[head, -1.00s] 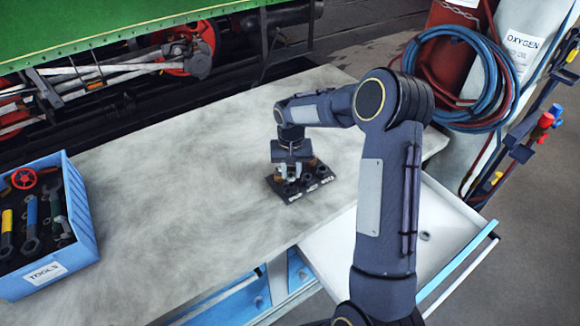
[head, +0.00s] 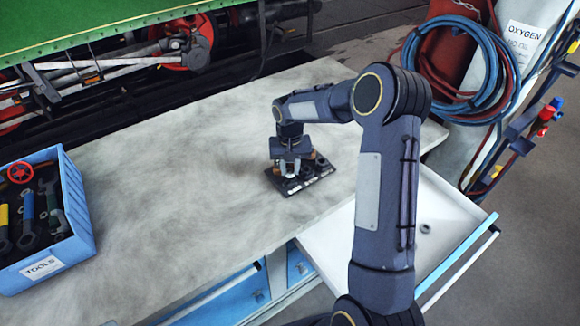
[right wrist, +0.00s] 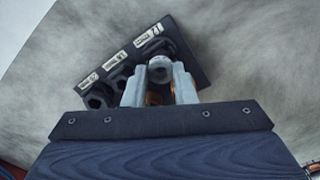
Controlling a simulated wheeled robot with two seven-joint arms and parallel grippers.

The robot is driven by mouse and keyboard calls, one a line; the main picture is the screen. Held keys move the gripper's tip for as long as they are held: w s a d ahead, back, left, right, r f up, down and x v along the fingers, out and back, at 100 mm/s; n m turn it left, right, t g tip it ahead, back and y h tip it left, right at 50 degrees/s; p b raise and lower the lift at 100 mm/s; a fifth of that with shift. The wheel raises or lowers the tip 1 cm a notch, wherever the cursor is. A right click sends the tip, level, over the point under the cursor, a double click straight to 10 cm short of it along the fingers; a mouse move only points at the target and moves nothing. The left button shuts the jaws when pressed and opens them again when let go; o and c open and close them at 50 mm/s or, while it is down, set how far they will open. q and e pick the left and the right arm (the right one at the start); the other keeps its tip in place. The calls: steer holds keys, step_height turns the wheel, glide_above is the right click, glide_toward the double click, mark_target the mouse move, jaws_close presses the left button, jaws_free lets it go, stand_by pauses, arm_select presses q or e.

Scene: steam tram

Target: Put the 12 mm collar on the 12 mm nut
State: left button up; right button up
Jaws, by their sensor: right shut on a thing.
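My right gripper (head: 291,172) is shut on a small grey ring-shaped collar (right wrist: 159,68), which sits between the fingertips in the right wrist view. It points down over the dark nut board (head: 318,180). The board (right wrist: 196,62) carries a row of dark hex nuts with white labels, too small to read surely. The collar overlaps the nut by the end label (right wrist: 148,37); I cannot tell whether it touches that nut or hangs above it. Other nuts, such as the one at the opposite end (right wrist: 98,97), show left of the fingers. My left gripper is out of view.
A blue tools box (head: 78,215) stands at the bench's left end. An open white drawer (head: 440,215) with a small ring (head: 425,228) in it juts out at the front right. Hoses (head: 500,70) and cylinders stand beyond. The bench (head: 180,165) between box and board is clear.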

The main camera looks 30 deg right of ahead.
steer(key=shift+f+b, duration=0.85)
steer(key=shift+b, duration=0.25)
stand_by(3.1)
steer(key=o, duration=1.2)
step_height(320, 180, up, 7)
steer(key=p, duration=0.4)
steer(key=shift+p, duration=0.3)
steer(key=shift+r, duration=0.1)
stand_by(0.3)
